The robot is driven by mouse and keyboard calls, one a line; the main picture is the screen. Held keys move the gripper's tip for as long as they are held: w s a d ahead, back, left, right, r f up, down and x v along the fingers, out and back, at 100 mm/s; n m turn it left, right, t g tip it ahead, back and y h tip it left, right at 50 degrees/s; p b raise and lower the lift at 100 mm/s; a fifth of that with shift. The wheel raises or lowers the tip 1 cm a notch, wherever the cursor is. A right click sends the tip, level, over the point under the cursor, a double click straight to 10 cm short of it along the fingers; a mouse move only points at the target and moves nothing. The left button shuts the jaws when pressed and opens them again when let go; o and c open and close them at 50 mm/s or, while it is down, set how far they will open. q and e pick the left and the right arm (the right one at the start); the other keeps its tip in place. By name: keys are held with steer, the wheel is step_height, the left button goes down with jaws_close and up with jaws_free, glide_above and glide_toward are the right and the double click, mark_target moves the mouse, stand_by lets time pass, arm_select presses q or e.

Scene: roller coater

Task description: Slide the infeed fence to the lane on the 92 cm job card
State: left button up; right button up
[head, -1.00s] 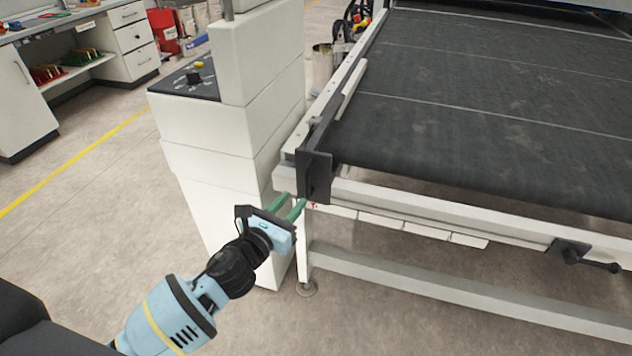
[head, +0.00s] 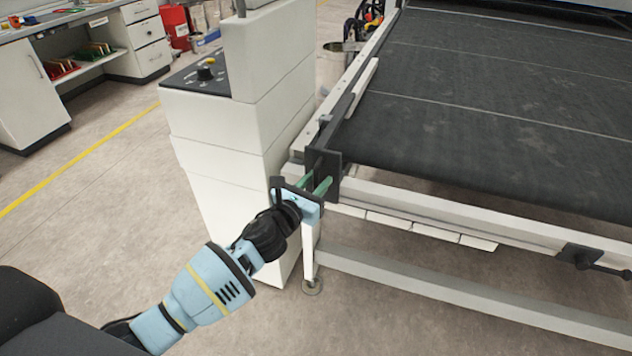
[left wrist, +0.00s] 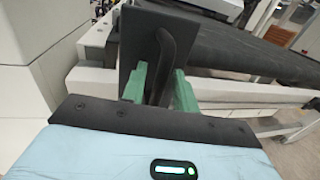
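The infeed fence shows in the head view as a pale bar (head: 363,88) along the left side of the dark belt, with a black end plate (head: 333,170) at the front left corner. In the left wrist view the black plate (left wrist: 138,42) carries a curved black handle (left wrist: 168,55). My left gripper (head: 320,180) is at this plate; its green fingers (left wrist: 160,82) are apart, one on each side of the handle. I cannot tell whether either finger touches it. My right gripper is not in view. I see no readable job card.
The dark belt (head: 480,110) is clear. Several white plates (head: 420,229) hang below the front rail (head: 450,216), with a black crank (head: 590,260) farther right. A white cabinet with a control panel (head: 203,78) stands left of the fence. Open floor (head: 90,200) lies left.

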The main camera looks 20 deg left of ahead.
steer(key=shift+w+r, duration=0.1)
arm_select(q)
jaws_close()
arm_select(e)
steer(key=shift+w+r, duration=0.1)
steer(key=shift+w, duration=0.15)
arm_select(q)
steer(key=d, duration=1.2)
steer(key=shift+s, duration=0.2)
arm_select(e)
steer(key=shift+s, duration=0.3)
arm_select(q)
jaws_free()
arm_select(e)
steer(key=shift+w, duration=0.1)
arm_select(q)
steer(key=shift+s, duration=0.1)
